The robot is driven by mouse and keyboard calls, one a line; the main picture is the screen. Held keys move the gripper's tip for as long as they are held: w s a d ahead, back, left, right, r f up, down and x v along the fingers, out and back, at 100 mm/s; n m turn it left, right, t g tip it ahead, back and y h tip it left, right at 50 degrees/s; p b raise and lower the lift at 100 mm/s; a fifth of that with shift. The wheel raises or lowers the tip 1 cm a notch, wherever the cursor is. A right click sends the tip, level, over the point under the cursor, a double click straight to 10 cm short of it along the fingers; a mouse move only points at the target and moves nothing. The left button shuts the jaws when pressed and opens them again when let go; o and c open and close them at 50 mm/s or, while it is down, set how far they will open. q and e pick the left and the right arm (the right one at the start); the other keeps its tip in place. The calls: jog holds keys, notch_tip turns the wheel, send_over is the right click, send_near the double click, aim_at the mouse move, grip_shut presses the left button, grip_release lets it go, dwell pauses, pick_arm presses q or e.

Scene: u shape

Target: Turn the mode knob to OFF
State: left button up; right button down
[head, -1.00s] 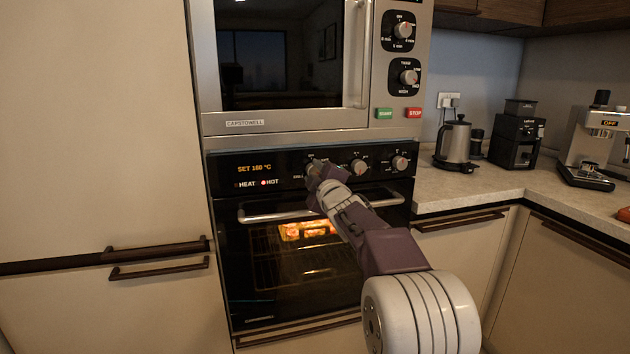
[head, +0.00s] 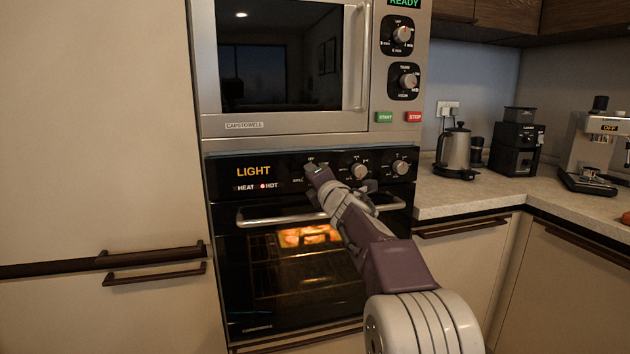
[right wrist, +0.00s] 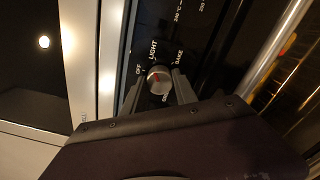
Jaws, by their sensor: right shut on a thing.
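The mode knob (right wrist: 158,80) shows in the right wrist view as a round silver knob with a red mark that points roughly at the LIGHT label. OFF and BAKE labels stand on either side of LIGHT. My right gripper (head: 313,169) is shut on this knob at the left of the oven's black control panel, with one finger on each side. In the head view the gripper hides most of the knob. The oven display (head: 254,171) reads LIGHT. My left gripper is not in view.
Two more oven knobs (head: 358,171) (head: 400,167) sit to the right on the panel. The oven door handle (head: 268,219) runs just below. A microwave (head: 285,60) is above. A kettle (head: 456,152) and coffee machines stand on the counter at right.

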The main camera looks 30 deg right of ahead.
jog(key=n, duration=0.5)
jog(key=shift+f+n+b, duration=0.15)
jog(key=shift+n+b, duration=0.15)
jog(key=shift+b, duration=0.1)
jog(key=n, duration=0.4)
jog(key=shift+n, duration=0.3)
jog(key=shift+n+b, duration=0.3)
jog(key=c, duration=1)
grip_release()
jog(key=shift+o, duration=0.2)
